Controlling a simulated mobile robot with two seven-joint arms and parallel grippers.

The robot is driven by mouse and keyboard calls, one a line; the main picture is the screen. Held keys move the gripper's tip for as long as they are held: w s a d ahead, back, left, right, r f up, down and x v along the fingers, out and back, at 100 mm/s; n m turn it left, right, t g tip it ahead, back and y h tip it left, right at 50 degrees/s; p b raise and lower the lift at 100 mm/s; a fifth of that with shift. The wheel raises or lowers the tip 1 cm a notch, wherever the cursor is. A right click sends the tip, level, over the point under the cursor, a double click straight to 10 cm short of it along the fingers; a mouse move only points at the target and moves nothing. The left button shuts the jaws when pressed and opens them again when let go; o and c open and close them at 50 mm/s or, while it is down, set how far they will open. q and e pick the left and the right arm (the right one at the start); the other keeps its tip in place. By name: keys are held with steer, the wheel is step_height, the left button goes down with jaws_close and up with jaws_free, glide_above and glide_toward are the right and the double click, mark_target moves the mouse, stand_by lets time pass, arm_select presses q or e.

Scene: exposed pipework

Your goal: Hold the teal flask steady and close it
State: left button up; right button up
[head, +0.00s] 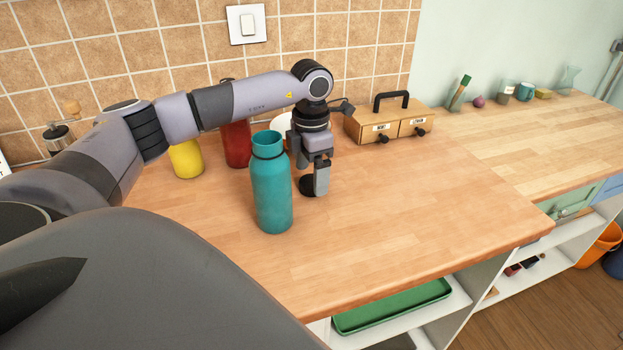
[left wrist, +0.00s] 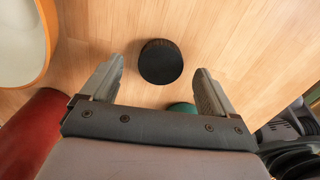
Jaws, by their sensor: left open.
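The teal flask (head: 270,190) stands upright on the wooden counter with its mouth open and no cap on it. A round black cap (head: 307,187) lies on the counter just right of the flask; it also shows in the left wrist view (left wrist: 160,62). My left gripper (head: 311,181) points down over the cap, open and empty. In the left wrist view the cap lies between and slightly beyond its fingertips (left wrist: 159,66). A bit of teal (left wrist: 182,107) shows there at the palm's edge, mostly hidden. My right gripper is not in view.
A red bottle (head: 237,143), a yellow container (head: 186,159) and a partly hidden white bowl (head: 281,124) stand behind the flask. A wooden drawer box (head: 388,124) with a black handle is at the back wall. The counter's front right is clear.

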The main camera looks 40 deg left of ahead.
arm_select(q)
steer(key=shift+f, duration=0.85)
steer(key=c, duration=1.1)
steer(key=shift+r, duration=0.1)
step_height(320, 180, up, 15)
step_height(320, 180, up, 5)
steer(key=p, duration=0.2)
glide_above(312, 181)
steer(key=shift+s, duration=0.1)
